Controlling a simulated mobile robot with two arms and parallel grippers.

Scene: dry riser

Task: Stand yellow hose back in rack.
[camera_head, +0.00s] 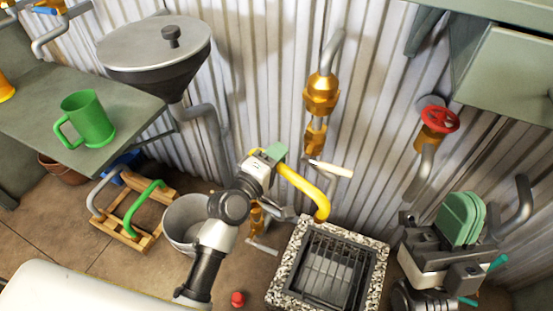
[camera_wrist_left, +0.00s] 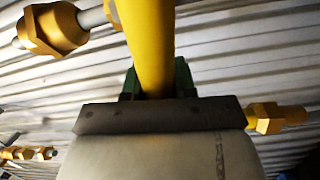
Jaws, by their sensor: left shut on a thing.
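The yellow hose (camera_head: 308,188) is a curved tube in my left gripper (camera_head: 275,156), held off the floor before the corrugated wall. One end bends down above the floor drain. In the left wrist view the hose (camera_wrist_left: 150,45) runs up between the green finger pads of the left gripper (camera_wrist_left: 156,82). The wooden rack (camera_head: 147,240) stands on the floor at the left, with a grey hose (camera_head: 95,196) and a green hose (camera_head: 137,208) in it. My right gripper (camera_head: 461,219) is at the lower right; its green pads are close together and their gap is unclear.
A grey bucket (camera_head: 181,222) stands between the rack and my left arm. A stone-rimmed drain (camera_head: 283,284) lies below the hose. Brass fittings (camera_head: 321,95) and a red valve wheel (camera_head: 440,119) project from the wall. The bench (camera_head: 35,130) with a green mug (camera_head: 90,118) overhangs near the rack.

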